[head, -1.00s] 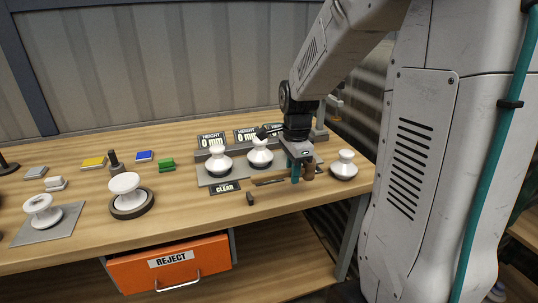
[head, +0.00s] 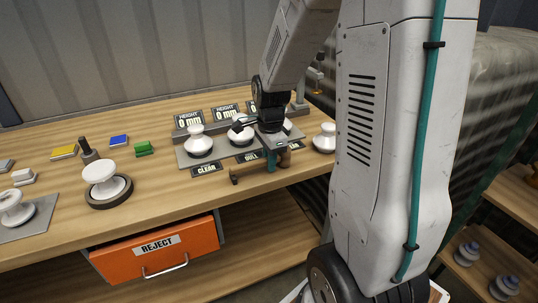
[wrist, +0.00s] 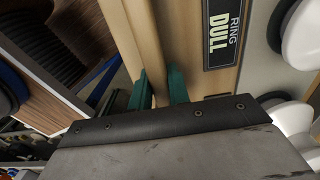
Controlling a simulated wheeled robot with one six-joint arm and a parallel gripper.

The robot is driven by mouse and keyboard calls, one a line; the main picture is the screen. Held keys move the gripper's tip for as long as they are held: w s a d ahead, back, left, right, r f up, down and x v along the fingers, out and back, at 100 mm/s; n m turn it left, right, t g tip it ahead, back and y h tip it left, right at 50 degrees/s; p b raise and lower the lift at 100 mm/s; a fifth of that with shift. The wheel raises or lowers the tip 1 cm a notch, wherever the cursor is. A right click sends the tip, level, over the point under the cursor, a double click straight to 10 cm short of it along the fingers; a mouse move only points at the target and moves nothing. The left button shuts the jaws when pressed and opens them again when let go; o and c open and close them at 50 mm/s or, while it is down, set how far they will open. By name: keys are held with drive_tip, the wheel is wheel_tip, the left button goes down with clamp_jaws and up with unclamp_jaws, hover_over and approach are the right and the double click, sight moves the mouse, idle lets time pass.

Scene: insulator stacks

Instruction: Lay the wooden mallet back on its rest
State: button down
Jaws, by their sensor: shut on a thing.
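The wooden mallet (head: 250,170) is near the front right edge of the workbench, its handle pointing left and its thicker end to the right of my gripper. My gripper (head: 272,162) points down with teal fingers shut on the mallet. In the wrist view the teal fingertips (wrist: 158,88) have the wooden handle (wrist: 120,25) between them. A small dark post of the rest (head: 234,177) shows at the handle's left end. I cannot tell whether the handle touches it. The rest of the support is hidden by the mallet and gripper.
White insulators stand on a grey plate behind the mallet, one (head: 198,142) at its left. Another insulator (head: 324,138) is close on the right. The CLEAR sign (head: 207,168) and the DULL sign (wrist: 222,30) lie beside the mallet. An orange reject drawer (head: 160,250) is below.

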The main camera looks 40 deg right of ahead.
drive_tip(key=shift+f, duration=0.1)
drive_tip(key=c, duration=1.3)
unclamp_jaws()
drive_tip(key=shift+o, duration=0.2)
wheel_tip(320, 180, up, 8)
drive_tip(key=shift+f, duration=0.1)
